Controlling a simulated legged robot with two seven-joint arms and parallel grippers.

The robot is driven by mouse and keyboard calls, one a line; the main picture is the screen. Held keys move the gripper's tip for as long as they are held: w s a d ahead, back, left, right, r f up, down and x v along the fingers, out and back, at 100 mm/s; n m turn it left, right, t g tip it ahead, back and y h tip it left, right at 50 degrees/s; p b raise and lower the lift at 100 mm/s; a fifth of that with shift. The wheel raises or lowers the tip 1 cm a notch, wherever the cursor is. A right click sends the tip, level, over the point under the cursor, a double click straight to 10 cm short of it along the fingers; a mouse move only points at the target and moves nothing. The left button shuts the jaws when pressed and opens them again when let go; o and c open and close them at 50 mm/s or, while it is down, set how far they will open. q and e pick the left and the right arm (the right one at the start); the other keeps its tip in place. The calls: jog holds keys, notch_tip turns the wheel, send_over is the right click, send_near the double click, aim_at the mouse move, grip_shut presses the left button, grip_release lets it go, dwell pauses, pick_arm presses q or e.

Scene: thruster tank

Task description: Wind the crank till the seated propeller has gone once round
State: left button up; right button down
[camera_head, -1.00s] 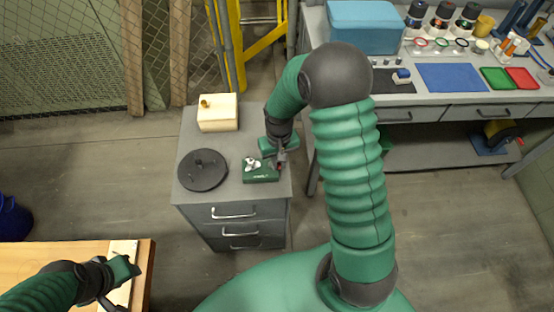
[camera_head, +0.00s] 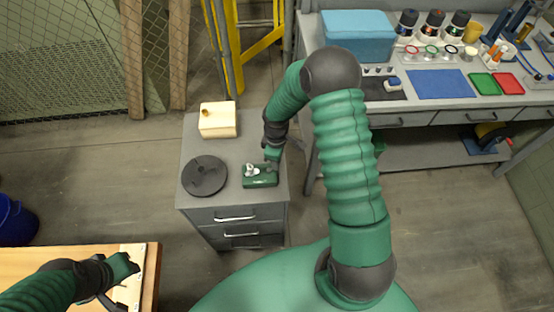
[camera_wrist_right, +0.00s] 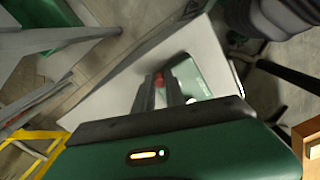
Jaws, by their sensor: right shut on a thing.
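A small green box (camera_head: 260,181) sits on the grey drawer cabinet, with a small pale propeller (camera_head: 251,170) on its top left. My right gripper (camera_head: 271,156) is at the box's back right edge. In the right wrist view, its two fingers are shut on the crank's red knob (camera_wrist_right: 159,79), beside the green box (camera_wrist_right: 190,77). The rest of the crank is largely hidden by the fingers. My left gripper (camera_head: 122,268) is over the wooden table at lower left; its jaws are too unclear to read.
A dark round disc (camera_head: 205,176) lies left of the green box. A cream box (camera_head: 218,121) with a brass knob stands behind it. A workbench (camera_head: 440,110) with bottles and mats stands to the right. The grey cabinet (camera_head: 233,215) has little bare top.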

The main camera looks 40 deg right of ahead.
jog(key=n+p, duration=0.1)
jog(key=n, duration=0.1)
jog(key=w+n+p, duration=0.1)
jog(key=shift+r+n, duration=0.2)
jog(key=shift+n, duration=0.2)
jog(key=n, duration=0.1)
jog(key=w+n+p, duration=0.1)
jog(key=n, duration=0.1)
jog(key=shift+a+n+p, duration=0.15)
jog(key=shift+n+p, duration=0.15)
jog(key=n, duration=0.1)
jog(key=n+p, duration=0.1)
jog(key=n, duration=0.1)
jog(key=shift+w+a+n, duration=0.3)
jog(key=shift+w, duration=0.05)
jog(key=shift+w+a+f+n+p, duration=0.15)
jog(key=shift+n+p, duration=0.2)
jog(key=shift+n, duration=0.45)
jog(key=shift+w+a+r+n+p, duration=0.15)
jog(key=shift+n+p, duration=0.2)
jog(key=shift+n, duration=0.45)
jog(key=shift+f, duration=0.15)
jog(key=c, duration=1.4)
grip_release()
notch_tip(320, 180, up, 17)
jog(key=shift+f, duration=0.2)
